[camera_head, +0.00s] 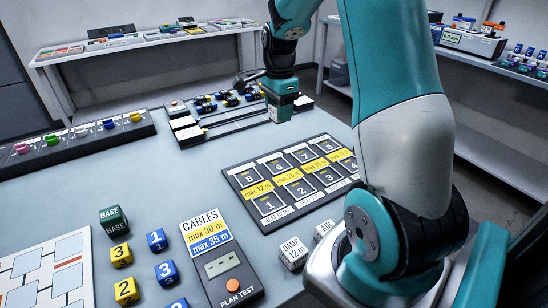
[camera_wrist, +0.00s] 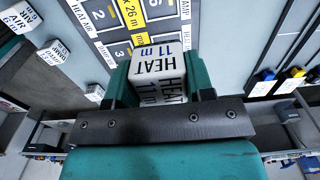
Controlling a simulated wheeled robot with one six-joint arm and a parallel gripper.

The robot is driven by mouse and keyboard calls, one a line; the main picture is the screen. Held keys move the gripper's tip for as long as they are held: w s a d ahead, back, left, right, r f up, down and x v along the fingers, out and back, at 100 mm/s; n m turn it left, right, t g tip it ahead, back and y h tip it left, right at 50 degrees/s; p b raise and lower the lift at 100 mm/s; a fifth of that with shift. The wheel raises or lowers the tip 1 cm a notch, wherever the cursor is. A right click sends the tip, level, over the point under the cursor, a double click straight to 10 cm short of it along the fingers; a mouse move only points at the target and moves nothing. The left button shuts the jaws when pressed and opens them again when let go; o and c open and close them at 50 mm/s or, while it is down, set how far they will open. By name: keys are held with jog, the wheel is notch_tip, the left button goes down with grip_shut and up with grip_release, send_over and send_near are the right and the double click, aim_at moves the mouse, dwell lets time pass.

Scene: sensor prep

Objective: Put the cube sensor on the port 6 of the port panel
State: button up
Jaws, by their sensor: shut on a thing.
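My gripper (camera_wrist: 158,85) is shut on a white cube sensor (camera_wrist: 157,62) marked HEAT 11 m, seen between the teal fingers in the wrist view. In the head view my gripper (camera_head: 279,110) hangs beyond the far edge of the port panel; the cube is not clearly visible there. The dark port panel (camera_head: 240,202) lies flat on the table, with numbered ports in two rows and yellow labels between. Port 6 (camera_head: 276,167) is in the far row, between 5 and 7, and looks empty. In the wrist view the panel (camera_wrist: 88,45) lies beyond the held cube, partly hidden by it.
White DAMP (camera_head: 293,253) and AIR (camera_head: 325,229) cubes stand near the panel's front. A cable tester (camera_head: 222,265) and coloured number cubes (camera_head: 121,255) are to the left. A connector board (camera_head: 185,133) lies behind, near my gripper. A rack of coloured pieces (camera_head: 75,150) is far left.

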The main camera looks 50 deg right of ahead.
aim_at(278, 166)
notch_tip(278, 166, down, 16)
jog(key=shift+a+r, duration=0.1)
jog(key=shift+r, duration=0.05)
dwell(0.3)
jog(key=o, duration=0.9)
jog(key=shift+o, duration=0.2)
jog(key=r, duration=1.2)
jog(key=shift+a, duration=0.25)
jog(key=s+a+r+n+t+y, duration=0.1)
jog(key=a+r+n, duration=0.2)
jog(key=a+n, duration=0.3)
jog(key=s+a+r+n, duration=0.1)
jog(key=a+r+n, duration=0.25)
jog(key=a, duration=0.55)
jog(key=s+a+r+n+y, duration=0.1)
jog(key=s+a+r+n, duration=0.1)
jog(key=s+a+n, duration=0.7)
jog(key=s+a+r+n+g+y, duration=0.1)
jog(key=s+a+r+n+y, duration=0.1)
jog(key=s+a+n, duration=0.7)
jog(key=shift+s+a+r+n, duration=0.25)
jog(key=shift+s+r+n, duration=0.1)
jog(key=shift+s+r, duration=0.35)
